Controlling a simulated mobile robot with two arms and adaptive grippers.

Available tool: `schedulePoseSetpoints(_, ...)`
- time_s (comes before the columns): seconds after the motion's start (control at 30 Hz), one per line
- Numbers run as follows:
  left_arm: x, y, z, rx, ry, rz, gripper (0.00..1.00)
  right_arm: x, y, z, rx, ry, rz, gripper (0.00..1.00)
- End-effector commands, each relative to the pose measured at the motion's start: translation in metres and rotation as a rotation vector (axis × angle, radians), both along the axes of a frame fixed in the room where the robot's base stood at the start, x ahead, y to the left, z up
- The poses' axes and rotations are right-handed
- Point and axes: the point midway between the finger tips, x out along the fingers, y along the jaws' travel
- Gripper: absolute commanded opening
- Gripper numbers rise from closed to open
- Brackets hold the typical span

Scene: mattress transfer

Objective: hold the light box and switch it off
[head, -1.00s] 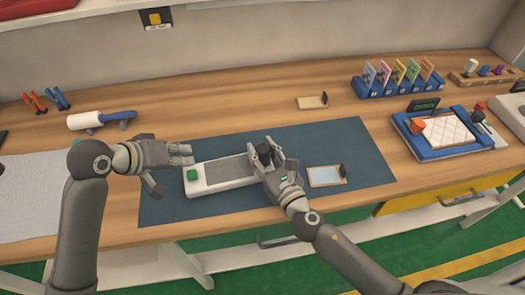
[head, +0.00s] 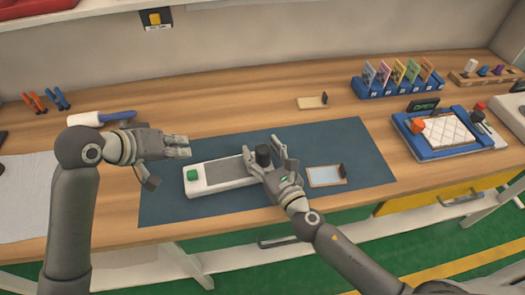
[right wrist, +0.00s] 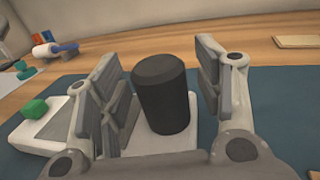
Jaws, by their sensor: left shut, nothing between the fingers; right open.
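The light box (head: 224,173) is a long white case with a grey panel, lying on the dark blue mat (head: 338,145). A green button (head: 193,174) is at its left end and a black knob (head: 263,154) stands at its right end. The right wrist view shows the knob (right wrist: 161,92) between the open fingers of my right gripper (right wrist: 165,95), with a gap visible on the right. My right gripper (head: 270,165) is at the box's right end in the head view. My left gripper (head: 172,164) is shut and empty, above and left of the green button.
A white roller with a blue handle (head: 118,116) lies behind my left gripper. A small framed plate (head: 326,176) lies right of the box. A blue card rack (head: 398,88) and a blue-framed tray (head: 405,143) stand at the right. The mat behind the box is clear.

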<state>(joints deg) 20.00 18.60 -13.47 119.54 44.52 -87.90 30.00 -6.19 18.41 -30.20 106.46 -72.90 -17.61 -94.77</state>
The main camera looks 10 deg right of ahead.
Motion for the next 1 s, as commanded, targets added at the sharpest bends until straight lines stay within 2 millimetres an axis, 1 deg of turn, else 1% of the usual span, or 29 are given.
schedulePoseSetpoints(0.17, 0.0, 0.0, 0.0, 0.0, 0.0, 0.0, 0.0, -0.001, 0.0, -0.001, 0.0, 0.001, 0.0, 0.6)
schedulePoseSetpoints(0.27, 0.0, 0.0, 0.0, 0.0, 0.0, 0.0, 0.0, -0.007, -0.002, -0.001, -0.001, 0.001, 0.0, 0.6)
schedulePoseSetpoints(0.37, 0.0, 0.0, 0.0, 0.0, 0.0, 0.0, 0.0, -0.018, -0.005, -0.002, -0.001, 0.003, 0.0, 0.6)
schedulePoseSetpoints(0.8, 0.0, 0.0, 0.0, 0.0, 0.0, 0.0, 0.0, -0.087, -0.024, -0.001, -0.002, 0.004, 0.0, 0.6)
schedulePoseSetpoints(0.9, 0.0, 0.0, 0.0, 0.0, 0.0, 0.0, 0.0, -0.1, -0.028, -0.002, -0.004, 0.003, 0.001, 0.6)
schedulePoseSetpoints(1.0, 0.0, 0.0, 0.0, 0.0, 0.0, 0.0, 0.0, -0.109, -0.031, -0.002, -0.003, 0.002, 0.0, 0.6)
